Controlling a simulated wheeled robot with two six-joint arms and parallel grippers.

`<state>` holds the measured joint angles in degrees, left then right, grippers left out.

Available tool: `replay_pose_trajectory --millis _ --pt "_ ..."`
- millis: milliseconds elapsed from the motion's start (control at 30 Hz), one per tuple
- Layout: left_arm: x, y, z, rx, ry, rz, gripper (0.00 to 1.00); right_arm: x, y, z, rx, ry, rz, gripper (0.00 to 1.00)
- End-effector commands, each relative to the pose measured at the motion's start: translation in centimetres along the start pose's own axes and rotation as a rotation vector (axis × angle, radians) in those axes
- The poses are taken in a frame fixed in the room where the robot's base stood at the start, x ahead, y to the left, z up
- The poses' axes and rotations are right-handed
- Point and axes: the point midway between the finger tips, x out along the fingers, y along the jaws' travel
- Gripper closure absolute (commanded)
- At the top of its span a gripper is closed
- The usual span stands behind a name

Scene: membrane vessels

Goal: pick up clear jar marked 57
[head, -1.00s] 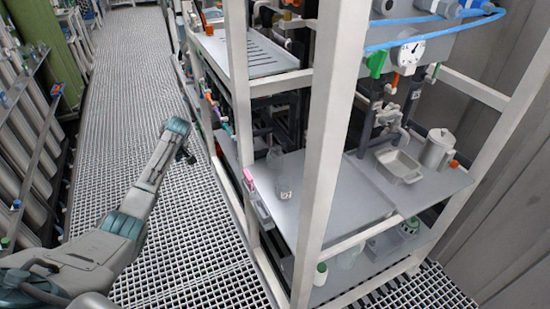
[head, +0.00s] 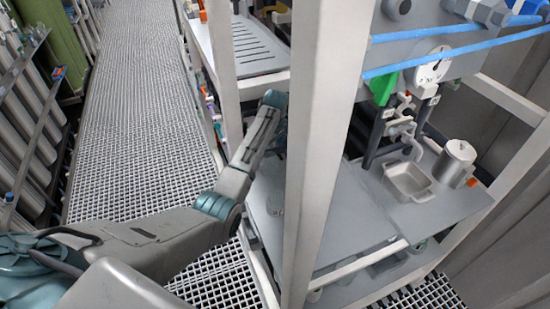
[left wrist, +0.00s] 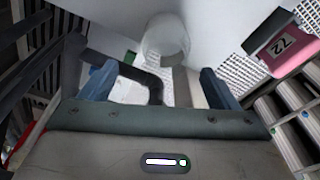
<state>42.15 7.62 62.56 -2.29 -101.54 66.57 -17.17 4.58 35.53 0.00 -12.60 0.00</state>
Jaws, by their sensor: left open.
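A clear jar (left wrist: 165,40) stands on the grey shelf, just beyond my left gripper (left wrist: 157,88) in the left wrist view. The gripper's two blue fingers are apart with nothing held between them. The jar is apart from the fingers, and no number is readable on it. In the head view my left gripper (head: 278,146) is partly hidden by its own arm, above the shelf behind the front post. The jar shows faintly below it (head: 275,204). My right gripper is not in view.
A pink tag reading like 72 (left wrist: 283,45) is at the right of the wrist view. A white post (head: 322,150) stands right of the arm. A metal tray (head: 408,181) and a metal mug (head: 455,162) sit farther right on the shelf (head: 350,220). The grated aisle (head: 130,130) is clear.

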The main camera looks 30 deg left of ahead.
Motion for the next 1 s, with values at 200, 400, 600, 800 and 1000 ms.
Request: replay_pose_trajectory --millis 200,400,600,800,1000 --pt "2.2 -0.1 0.3 0.0 -0.002 -0.004 0.17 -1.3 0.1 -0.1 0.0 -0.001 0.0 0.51" --pt "5.2 0.0 0.8 0.0 -0.001 -0.004 0.17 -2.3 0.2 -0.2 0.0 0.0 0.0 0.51" --pt "6.5 0.0 0.7 0.0 0.0 -0.001 0.17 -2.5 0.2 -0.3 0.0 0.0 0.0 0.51" --pt "6.6 0.1 0.7 0.0 0.0 -0.001 0.21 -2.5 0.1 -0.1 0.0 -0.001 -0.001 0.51" --pt "6.6 0.1 0.7 0.0 0.0 -0.001 0.6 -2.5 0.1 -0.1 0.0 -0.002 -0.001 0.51"
